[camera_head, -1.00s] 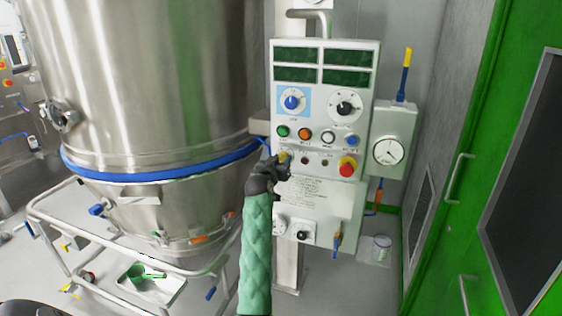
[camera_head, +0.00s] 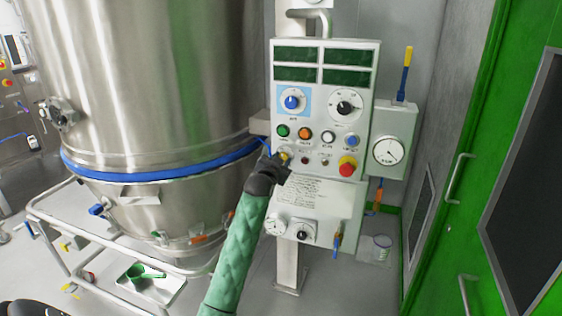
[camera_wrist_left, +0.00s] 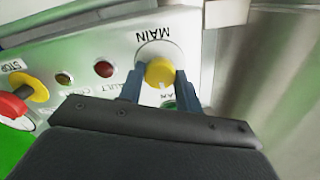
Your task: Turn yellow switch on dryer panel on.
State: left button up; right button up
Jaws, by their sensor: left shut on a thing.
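The dryer panel (camera_head: 323,105) is a white box on a post, right of the steel vessel. The yellow switch (camera_wrist_left: 160,73) is a round knob under the word MAIN in the left wrist view, with a pale mark on its edge nearest my gripper. My left gripper (camera_wrist_left: 157,82) has one finger on each side of the knob and is shut on it. In the head view the left gripper (camera_head: 282,158) is at the panel's lower left and hides most of the yellow switch. My right gripper is not in view.
A red stop button (camera_head: 347,166) with a yellow collar is at the panel's lower right. Coloured buttons (camera_head: 304,133) and two dials sit above. The steel vessel (camera_head: 150,80) stands close on the left. A green door frame (camera_head: 470,120) is at the right.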

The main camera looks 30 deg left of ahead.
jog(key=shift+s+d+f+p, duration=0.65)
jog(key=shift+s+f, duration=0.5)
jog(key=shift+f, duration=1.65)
pick_arm(q)
jog(key=shift+m, duration=3.5)
jog(key=o, duration=1)
jog(key=b+v, duration=0.2)
jog(key=v, duration=0.5)
jog(key=shift+s+d+b, duration=0.15)
jog(key=shift+s+b, duration=0.2)
jog(key=shift+s, duration=0.05)
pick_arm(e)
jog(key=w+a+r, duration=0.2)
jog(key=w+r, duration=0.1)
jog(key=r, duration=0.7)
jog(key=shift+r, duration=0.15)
